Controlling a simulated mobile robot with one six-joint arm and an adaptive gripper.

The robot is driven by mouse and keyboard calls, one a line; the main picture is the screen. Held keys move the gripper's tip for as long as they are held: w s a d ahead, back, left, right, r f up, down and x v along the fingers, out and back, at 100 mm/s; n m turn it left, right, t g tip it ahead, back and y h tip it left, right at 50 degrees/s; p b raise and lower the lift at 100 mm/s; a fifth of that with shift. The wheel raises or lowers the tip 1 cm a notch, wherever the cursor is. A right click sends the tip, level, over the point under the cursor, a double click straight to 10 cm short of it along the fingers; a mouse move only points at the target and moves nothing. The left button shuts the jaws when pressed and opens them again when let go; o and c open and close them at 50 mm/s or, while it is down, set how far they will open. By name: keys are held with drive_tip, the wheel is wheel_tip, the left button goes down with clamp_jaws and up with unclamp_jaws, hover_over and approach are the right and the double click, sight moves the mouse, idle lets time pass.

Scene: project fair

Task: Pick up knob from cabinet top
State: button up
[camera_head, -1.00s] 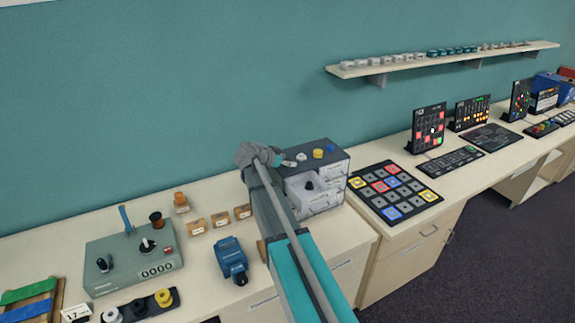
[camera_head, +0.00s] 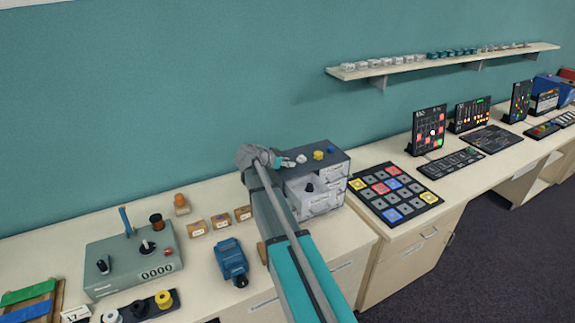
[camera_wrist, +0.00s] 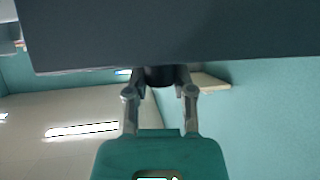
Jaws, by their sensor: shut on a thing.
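My gripper (camera_wrist: 160,82) is shut on a dark knob (camera_wrist: 160,76), which sits between its two fingertips in the wrist view. The knob is right at the edge of the dark grey cabinet top (camera_wrist: 165,35); I cannot tell whether it still touches it. In the head view my gripper (camera_head: 287,162) is at the left end of the small grey drawer cabinet (camera_head: 340,162), and the held knob cannot be made out there. A white knob (camera_head: 301,158), a yellow knob (camera_head: 318,155) and a blue knob (camera_head: 330,150) stand on the cabinet top to the right of my gripper.
A drawer with a black knob (camera_head: 309,187) inside stands open at the cabinet front. A button board (camera_head: 395,191) lies to the right. A blue device (camera_head: 231,259), small boxes (camera_head: 221,222) and a grey-green control box (camera_head: 133,262) stand to the left. The wall (camera_head: 150,90) is behind.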

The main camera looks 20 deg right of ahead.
drive_tip(key=shift+r, duration=0.15)
wheel_tip(320, 180, up, 3)
drive_tip(key=p, duration=0.3)
drive_tip(key=s+r+p, duration=0.9)
drive_tip(key=s+p, duration=0.1)
drive_tip(key=s, duration=0.4)
drive_tip(key=shift+d+r, duration=0.35)
drive_tip(key=shift+f, duration=0.1)
